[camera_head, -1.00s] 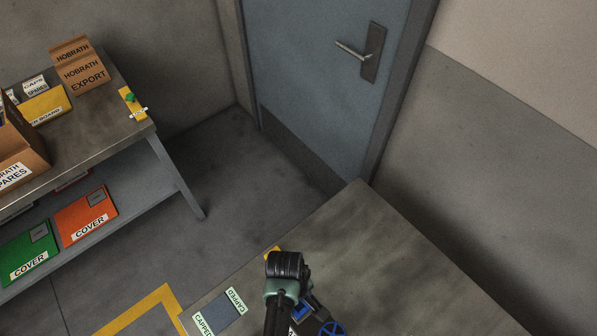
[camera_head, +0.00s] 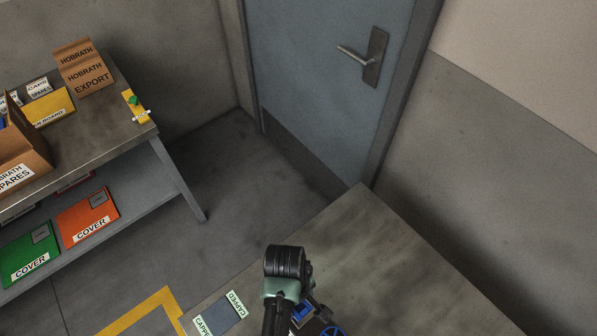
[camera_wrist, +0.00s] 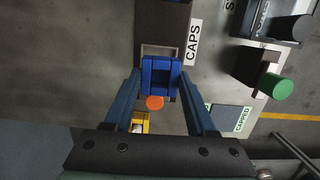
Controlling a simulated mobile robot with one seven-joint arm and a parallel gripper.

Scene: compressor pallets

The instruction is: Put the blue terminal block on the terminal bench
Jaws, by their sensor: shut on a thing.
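The blue terminal block (camera_wrist: 160,75) is between the fingertips of my gripper (camera_wrist: 161,82) in the wrist view. My gripper is shut on it. An orange round part (camera_wrist: 154,102) shows just below the block in that view. In the head view my arm reaches over the near grey bench (camera_head: 400,270) and hides most of the gripper. A small blue part (camera_head: 302,309) shows beside my arm, but I cannot tell whether it is the block. No label reading "terminal" is legible on either bench.
A CAPS label (camera_wrist: 193,40) lies beside a dark box, and a green round part (camera_wrist: 282,89) is at right. A CAPPED pad (camera_head: 222,314) lies on the near bench. A left bench (camera_head: 90,135) carries cardboard boxes. The near bench's far part is clear.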

